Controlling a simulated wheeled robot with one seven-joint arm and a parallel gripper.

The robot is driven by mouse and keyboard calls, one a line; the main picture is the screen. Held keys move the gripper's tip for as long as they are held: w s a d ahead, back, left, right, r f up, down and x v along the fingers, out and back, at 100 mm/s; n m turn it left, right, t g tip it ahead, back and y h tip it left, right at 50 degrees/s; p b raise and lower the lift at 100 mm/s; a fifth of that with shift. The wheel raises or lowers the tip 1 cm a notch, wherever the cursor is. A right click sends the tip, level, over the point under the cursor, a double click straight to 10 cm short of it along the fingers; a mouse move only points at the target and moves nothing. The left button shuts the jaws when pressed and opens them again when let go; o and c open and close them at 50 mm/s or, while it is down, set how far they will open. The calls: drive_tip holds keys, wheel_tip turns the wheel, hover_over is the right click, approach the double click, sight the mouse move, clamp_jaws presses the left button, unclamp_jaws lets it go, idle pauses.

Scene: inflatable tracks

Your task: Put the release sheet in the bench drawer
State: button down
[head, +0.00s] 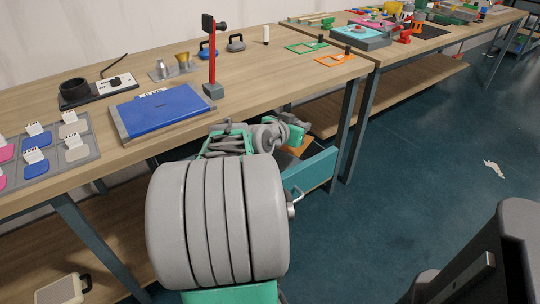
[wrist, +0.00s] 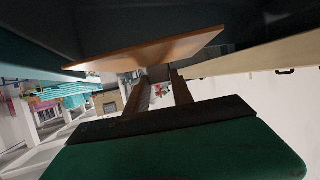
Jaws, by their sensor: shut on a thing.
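The release sheet (wrist: 150,50) is a thin orange-brown sheet at my fingertips in the wrist view. A small orange-brown part of it (head: 300,148) shows beside my wrist in the head view. My gripper (wrist: 161,78) is shut on the sheet; my arm hides much of this in the head view. The bench drawer (head: 312,172) stands pulled out below the bench edge, its blue-teal front facing the aisle. The sheet is close to the drawer opening; I cannot tell whether it touches the drawer. The drawer's inside is mostly hidden by my arm.
The wooden bench top (head: 300,85) lies just above and behind my gripper. It carries a blue mat (head: 165,110) and a red post (head: 212,60). A bench leg (head: 347,130) stands right of the drawer. The floor (head: 430,150) to the right is mostly clear.

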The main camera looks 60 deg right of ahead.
drive_tip(key=w+f, duration=0.1)
drive_tip(key=f, duration=0.1)
drive_tip(key=w+a+f+b, duration=0.1)
drive_tip(key=w, duration=0.1)
drive_tip(key=w+a+f, duration=0.1)
drive_tip(key=f, duration=0.1)
drive_tip(key=shift+w+a+f, duration=0.25)
drive_tip(key=shift+w+f, duration=0.1)
drive_tip(key=shift+w+a+f+b, duration=0.15)
drive_tip(key=shift+f+b, duration=0.3)
drive_tip(key=shift+f, duration=0.6)
drive_tip(key=shift+w+a+f+b, duration=0.15)
drive_tip(key=shift+f+b, duration=0.25)
drive_tip(key=shift+f, duration=0.65)
drive_tip(key=c, duration=1.1)
unclamp_jaws()
drive_tip(key=shift+d, duration=0.1)
drive_tip(key=shift+r, duration=0.2)
drive_tip(key=shift+w+a+r+p, duration=0.15)
drive_tip(key=shift+a+r+p, duration=0.05)
drive_tip(key=shift+a+p, duration=0.15)
drive_tip(key=p+v, duration=0.1)
drive_tip(key=v, duration=0.5)
drive_tip(key=shift+a, duration=0.4)
drive_tip(key=shift+r, duration=0.1)
